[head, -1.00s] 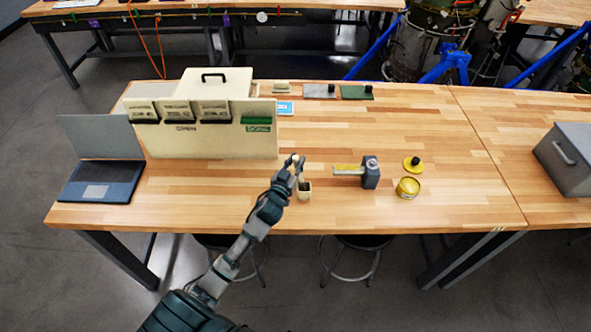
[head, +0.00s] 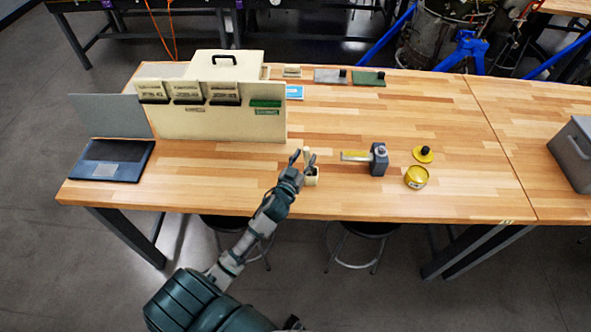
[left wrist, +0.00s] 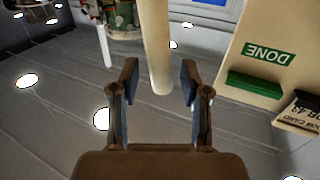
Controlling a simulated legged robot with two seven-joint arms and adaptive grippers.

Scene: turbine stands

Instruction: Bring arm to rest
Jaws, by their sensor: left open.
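My left gripper (head: 303,157) is open above the front part of the wooden table, by a small cream cup (head: 312,177). A pale, round stick or handle (left wrist: 156,50) shows between and beyond the open fingers in the left wrist view; the fingers (left wrist: 159,85) are apart from each other with a gap on both sides of it. It also shows as a thin pale piece above the cup in the head view (head: 307,155). A small dark part at the bottom edge of the head view may be my right gripper; its jaws are not clear.
A cream board (head: 215,120) with card holders and a green label stands left of the gripper. An open laptop (head: 112,160) is at far left. Stools (head: 362,229) stand under the table.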

